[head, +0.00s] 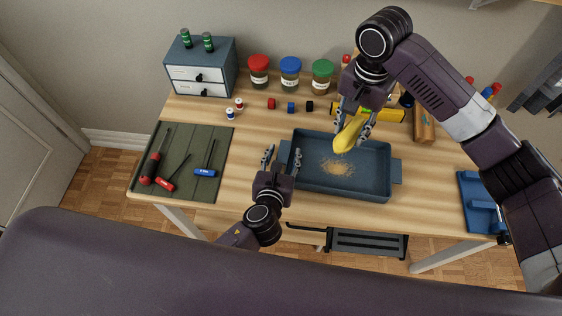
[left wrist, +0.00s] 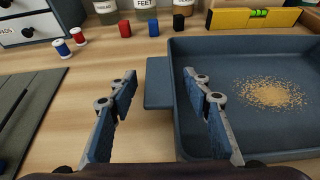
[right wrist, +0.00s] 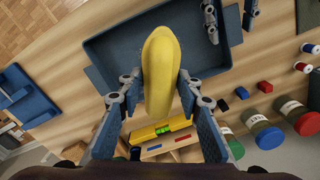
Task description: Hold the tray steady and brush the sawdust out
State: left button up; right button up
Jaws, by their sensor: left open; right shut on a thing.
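The dark blue tray (head: 365,193) lies on the wooden desk, with a patch of tan sawdust (head: 338,167) on its floor. The sawdust also shows in the left wrist view (left wrist: 268,93). My left gripper (head: 283,157) is open at the tray's left end. In the left wrist view its fingers point toward the tray's left handle (left wrist: 158,84), which shows between them. My right gripper (head: 355,122) is shut on a yellow brush (head: 350,135) and holds it over the back part of the tray. In the right wrist view the brush (right wrist: 161,70) covers part of the tray; its bristles are not visible.
A green mat (head: 178,180) with several screwdrivers lies at the left. A small drawer cabinet (head: 205,68) and jars (head: 290,75) stand at the back. A yellow level (head: 385,114) lies behind the tray. A blue object (head: 480,205) is at the right.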

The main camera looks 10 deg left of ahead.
pick_arm(q)
jog(key=shift+w+f, duration=0.15)
jog(key=shift+w, duration=0.25)
jog(key=shift+c, duration=0.3)
grip_shut()
dwell(0.5)
